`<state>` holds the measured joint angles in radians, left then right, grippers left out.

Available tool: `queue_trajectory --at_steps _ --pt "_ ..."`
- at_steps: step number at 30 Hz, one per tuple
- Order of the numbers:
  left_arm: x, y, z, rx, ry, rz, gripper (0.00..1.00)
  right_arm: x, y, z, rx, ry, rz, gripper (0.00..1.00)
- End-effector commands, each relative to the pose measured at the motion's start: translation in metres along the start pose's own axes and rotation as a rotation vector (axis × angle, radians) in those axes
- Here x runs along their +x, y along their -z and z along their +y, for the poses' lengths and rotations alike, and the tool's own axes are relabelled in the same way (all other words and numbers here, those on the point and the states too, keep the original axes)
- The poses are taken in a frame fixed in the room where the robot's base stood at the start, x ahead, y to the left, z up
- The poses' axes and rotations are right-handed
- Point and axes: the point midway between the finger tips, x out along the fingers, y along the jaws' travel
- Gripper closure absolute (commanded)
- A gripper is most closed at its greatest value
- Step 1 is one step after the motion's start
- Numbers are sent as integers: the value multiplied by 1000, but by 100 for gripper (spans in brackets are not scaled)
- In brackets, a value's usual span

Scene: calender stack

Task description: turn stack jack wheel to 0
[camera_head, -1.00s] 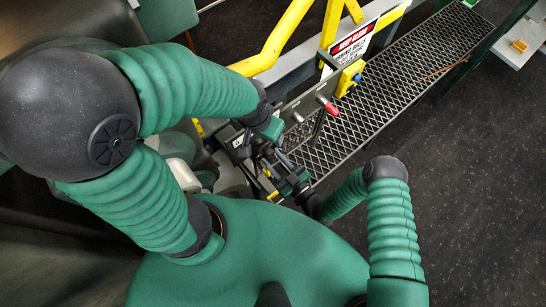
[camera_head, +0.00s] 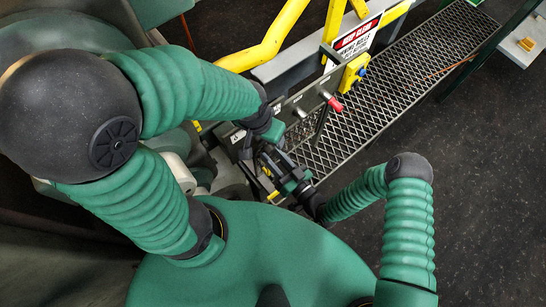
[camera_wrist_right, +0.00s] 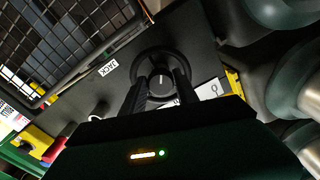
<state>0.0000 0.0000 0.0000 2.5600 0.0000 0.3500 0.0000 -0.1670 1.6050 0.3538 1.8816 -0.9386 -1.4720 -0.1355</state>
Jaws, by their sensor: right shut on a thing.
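In the right wrist view, the stack jack wheel (camera_wrist_right: 163,67) is a dark round handwheel with a hub, on a black panel beside a white JACK label (camera_wrist_right: 107,69). My right gripper (camera_wrist_right: 160,84) is shut on this wheel, with one dark finger on each side of its hub. In the head view my right gripper (camera_head: 270,165) is at the near end of the grey control panel, and the wheel is hard to make out behind the arms. My left gripper (camera_head: 248,148) is dark and close beside the right one; its jaws cannot be made out.
A yellow rail (camera_head: 262,50) and a warning sign (camera_head: 352,40) stand behind. A mesh walkway (camera_head: 400,75) runs to the upper right. Dark floor (camera_head: 475,170) is open at right.

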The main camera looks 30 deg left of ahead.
Motion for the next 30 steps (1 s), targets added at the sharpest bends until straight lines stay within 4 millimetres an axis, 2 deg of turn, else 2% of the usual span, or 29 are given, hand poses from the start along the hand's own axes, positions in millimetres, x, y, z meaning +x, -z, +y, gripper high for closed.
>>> queue_trajectory --at_steps 1,9,25,26,30 --pt "7 -2 0 0 0 0 35 -1 -4 3 27 -3 -3 100" --pt "16 -4 0 0 0 0 35 -1 -3 2 139 -5 -4 100" --pt "17 -4 0 0 0 0 35 -2 -2 2 168 -6 -6 100" --pt "17 -4 0 0 0 0 35 -2 -2 2 168 -6 -6 61" --pt "17 -4 0 0 0 0 35 -2 -2 1 168 -5 -5 43"
